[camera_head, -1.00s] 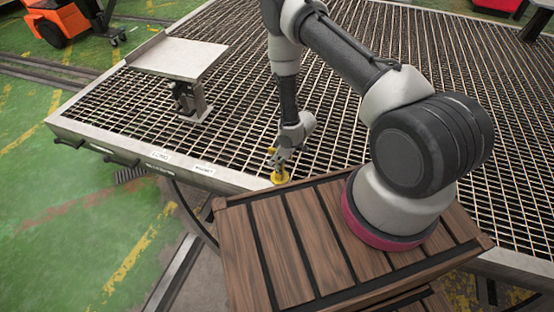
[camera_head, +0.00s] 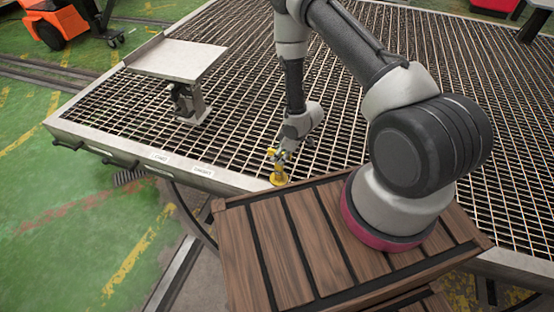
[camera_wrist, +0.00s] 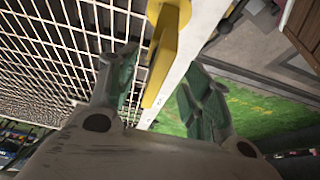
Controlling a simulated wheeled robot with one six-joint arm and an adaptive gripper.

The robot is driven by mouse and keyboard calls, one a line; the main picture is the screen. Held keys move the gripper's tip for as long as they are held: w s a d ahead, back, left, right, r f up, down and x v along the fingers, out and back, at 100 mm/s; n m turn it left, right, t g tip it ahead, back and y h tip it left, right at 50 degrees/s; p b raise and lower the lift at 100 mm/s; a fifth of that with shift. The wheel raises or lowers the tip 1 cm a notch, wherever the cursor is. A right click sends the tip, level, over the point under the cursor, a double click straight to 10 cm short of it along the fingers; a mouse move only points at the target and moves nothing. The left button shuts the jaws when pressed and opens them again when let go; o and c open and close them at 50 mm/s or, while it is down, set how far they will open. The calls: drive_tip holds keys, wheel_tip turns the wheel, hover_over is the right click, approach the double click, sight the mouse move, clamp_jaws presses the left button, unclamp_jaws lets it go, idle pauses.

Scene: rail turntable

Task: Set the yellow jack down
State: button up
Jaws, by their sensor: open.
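The yellow jack (camera_head: 279,179) stands upright on the near edge of the grated platform (camera_head: 240,181), beside the wooden slatted top. My gripper (camera_head: 284,152) is just above and to the right of the jack's upper part. In the wrist view the jack (camera_wrist: 162,62) shows as a yellow shape between and beyond the open fingers of my gripper (camera_wrist: 160,85). Clear gaps show on either side of it, and the fingers do not appear to touch it. The jack's lower end is cut off at the top of the wrist view.
A raised metal plate (camera_head: 177,58) on a bracket stands at the left of the grating. The wooden slatted top (camera_head: 285,250) lies close in front of the jack. Green floor (camera_head: 70,225) lies beyond the platform's left edge.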

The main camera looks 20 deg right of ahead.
drive_tip(key=v, duration=0.6)
drive_tip(key=shift+r, duration=0.25)
drive_tip(key=w+d+r+m+t+h, duration=0.1)
drive_tip(key=w+d+r, duration=0.2)
drive_tip(key=r, duration=0.6)
drive_tip(key=w+d+r+m+h, duration=0.1)
drive_tip(key=w+d+r, duration=0.15)
drive_tip(key=r, duration=0.65)
drive_tip(key=s+d+r+m+h, duration=0.1)
drive_tip(key=s+d+r+m, duration=0.1)
drive_tip(key=r, duration=0.6)
drive_tip(key=s+d+r+m+h, duration=0.1)
drive_tip(key=s+d+r, duration=0.15)
drive_tip(key=r, duration=0.45)
drive_tip(key=s+d+r+m, duration=0.3)
drive_tip(key=s+r, duration=0.6)
drive_tip(key=r, duration=0.3)
drive_tip(key=s+r+m, duration=0.1)
drive_tip(key=s+r, duration=0.1)
drive_tip(key=s, duration=0.3)
drive_tip(key=s+r+m, duration=0.1)
drive_tip(key=s+r, duration=0.1)
drive_tip(key=s, duration=0.4)
drive_tip(key=s+a+r, duration=0.1)
drive_tip(key=s+r, duration=0.1)
drive_tip(key=s, duration=0.3)
drive_tip(key=shift+r+m, duration=0.35)
drive_tip(key=shift+m, duration=0.05)
drive_tip(key=shift+s, duration=0.1)
